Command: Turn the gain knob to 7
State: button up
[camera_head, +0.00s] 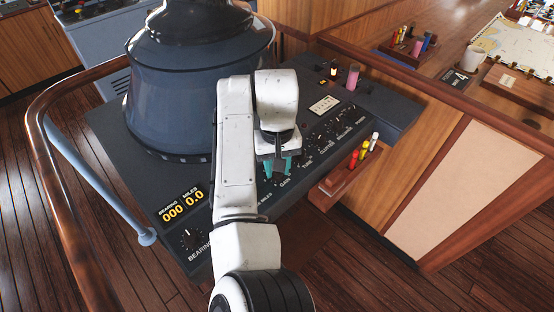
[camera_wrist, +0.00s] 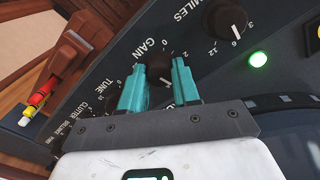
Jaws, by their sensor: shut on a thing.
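The gain knob (camera_wrist: 159,66) is a dark round knob on the sloping console panel, beside the white word GAIN in the wrist view. My gripper (camera_wrist: 160,82) has teal fingers, one on each side of this knob, and is shut on it. In the head view my gripper (camera_head: 279,168) reaches down to the panel's knob row just above the GAIN label. There the fingers and wrist hide the knob. In the wrist view the numerals 0 and 2 show near the knob, but the rest of the scale is hidden. I cannot tell the knob's setting.
The miles knob (camera_wrist: 232,20) and a lit green lamp (camera_wrist: 258,59) are on one side, and the tune knob (camera_wrist: 112,74) on the other. A large blue-grey radar hood (camera_head: 185,90) rises behind my arm. A wooden pen holder (camera_head: 335,182) hangs at the console's front edge.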

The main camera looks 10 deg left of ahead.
jog(key=m+p, duration=0.2)
jog(key=m, duration=0.4)
jog(key=shift+r, duration=0.1)
jog(key=m+p, duration=0.1)
jog(key=m, duration=0.6)
jog(key=shift+m, duration=0.3)
dwell(0.3)
jog(key=o, duration=1.1)
jog(key=shift+c, duration=0.2)
notch_tip(320, 180, up, 11)
jog(key=shift+f+b, duration=0.2)
jog(key=shift+b, duration=0.15)
